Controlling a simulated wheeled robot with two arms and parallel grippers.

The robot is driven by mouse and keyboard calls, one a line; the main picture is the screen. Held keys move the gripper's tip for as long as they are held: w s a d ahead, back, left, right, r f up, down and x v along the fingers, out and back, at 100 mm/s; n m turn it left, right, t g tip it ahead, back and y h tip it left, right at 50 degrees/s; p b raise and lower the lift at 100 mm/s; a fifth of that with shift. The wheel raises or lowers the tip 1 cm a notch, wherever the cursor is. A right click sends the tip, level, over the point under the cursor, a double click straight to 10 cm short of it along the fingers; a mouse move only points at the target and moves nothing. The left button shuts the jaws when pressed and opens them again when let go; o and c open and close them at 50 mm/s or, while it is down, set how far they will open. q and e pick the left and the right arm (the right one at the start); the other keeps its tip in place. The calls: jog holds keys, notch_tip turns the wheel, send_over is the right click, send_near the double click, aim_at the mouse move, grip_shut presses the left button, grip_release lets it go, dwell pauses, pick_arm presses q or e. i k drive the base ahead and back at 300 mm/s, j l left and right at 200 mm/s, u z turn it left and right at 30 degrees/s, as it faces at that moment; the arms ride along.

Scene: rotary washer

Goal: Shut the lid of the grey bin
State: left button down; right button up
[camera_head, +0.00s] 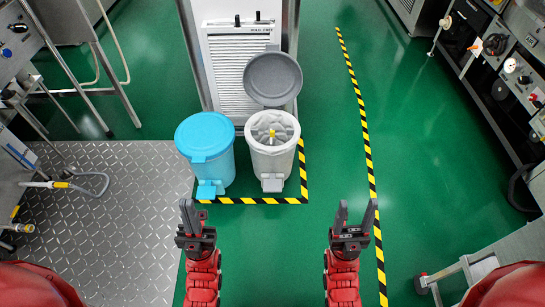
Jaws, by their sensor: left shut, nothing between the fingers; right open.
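The grey bin (272,158) stands on the green floor inside a yellow-and-black taped corner. Its round grey lid (272,78) is open, tilted up at the back of the bin, its disc facing me. A light liner and something with a small yellow part show in the bin's mouth. My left gripper (188,203) is shut and empty, in front of the blue bin and apart from it. My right gripper (357,211) is open and empty, in front and to the right of the grey bin, over the green floor. Neither gripper touches a bin.
A blue bin (206,150) with its lid shut stands just left of the grey bin. A louvred white cabinet (240,65) is behind both. Metal plate flooring (110,215) lies at left. Machines (510,70) line the right. The green floor right of the bins is clear.

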aim_at(271, 77)
jog(key=i+l, duration=1.45)
jog(key=l, duration=0.15)
jog(key=i+j+u, duration=0.05)
jog(key=j, duration=0.05)
